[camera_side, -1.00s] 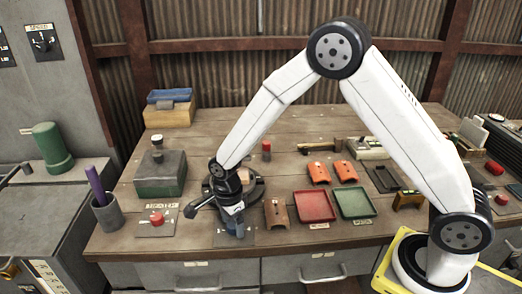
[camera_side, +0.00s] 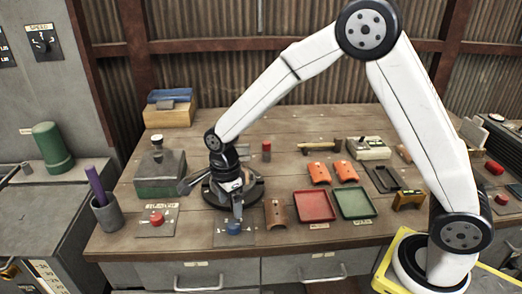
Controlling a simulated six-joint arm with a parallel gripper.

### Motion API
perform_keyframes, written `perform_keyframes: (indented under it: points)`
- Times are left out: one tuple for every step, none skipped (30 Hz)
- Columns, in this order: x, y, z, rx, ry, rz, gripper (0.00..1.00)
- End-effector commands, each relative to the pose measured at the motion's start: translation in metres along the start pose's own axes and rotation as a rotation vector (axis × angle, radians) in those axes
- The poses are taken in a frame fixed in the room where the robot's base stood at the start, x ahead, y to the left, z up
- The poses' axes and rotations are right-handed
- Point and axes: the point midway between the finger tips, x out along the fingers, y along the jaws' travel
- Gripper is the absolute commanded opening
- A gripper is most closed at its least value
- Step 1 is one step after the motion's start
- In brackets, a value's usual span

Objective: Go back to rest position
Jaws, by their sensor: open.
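My gripper (camera_side: 238,205) is at the front left of the wooden bench. It points down just above a blue button (camera_side: 234,228) on a grey plate (camera_side: 220,239), with a small gap below the fingers. The gripper is open and nothing shows between its fingers. Behind it is a dark round turntable-like base (camera_side: 256,193), partly hidden by the gripper.
A red button (camera_side: 157,218) on a plate lies to the left. A brown saddle-shaped piece (camera_side: 276,214), a red tray (camera_side: 314,206) and a green tray (camera_side: 355,203) are to the right. Orange pieces (camera_side: 319,173) lie behind the trays.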

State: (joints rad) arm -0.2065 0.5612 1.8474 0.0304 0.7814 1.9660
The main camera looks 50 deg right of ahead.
Motion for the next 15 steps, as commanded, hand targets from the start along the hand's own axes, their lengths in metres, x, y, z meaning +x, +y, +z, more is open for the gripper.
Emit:
perform_keyframes:
  points:
    - [-0.0046, -0.0003, 0.0, 0.0, -0.001, -0.001, 0.86]
    - [-0.0065, -0.0002, -0.0001, 0.0, 0.0, -0.001, 0.86]
    - [-0.0084, 0.0, -0.0001, 0.001, 0.0, -0.001, 0.86]
    - [-0.0094, 0.0, -0.0002, 0.001, 0.0, 0.0, 0.86]
    - [-0.0101, 0.0, -0.0002, 0.001, 0.0, 0.0, 0.86]
    - [-0.0108, 0.0001, -0.0002, 0.001, 0.0, 0.0, 0.86]
    - [-0.011, 0.0001, -0.0002, 0.001, 0.0, 0.0, 0.86]
    - [-0.0111, 0.0001, -0.0002, 0.001, 0.0, 0.0, 0.86]
    - [-0.0111, 0.0001, -0.0002, 0.001, 0.0, 0.0, 0.86]
    - [-0.0111, 0.0001, -0.0002, 0.001, 0.0, 0.0, 0.86]
    - [-0.011, 0.0001, -0.0002, 0.001, 0.0, 0.0, 0.86]
    - [-0.011, 0.0001, -0.0001, 0.001, 0.0, 0.0, 0.86]
    - [-0.011, 0.0001, -0.0001, 0.001, 0.0, 0.0, 0.86]
    - [-0.011, 0.0001, -0.0001, 0.0, 0.0, 0.0, 0.86]
    - [-0.011, 0.0001, -0.0002, 0.0, 0.0, 0.0, 0.86]
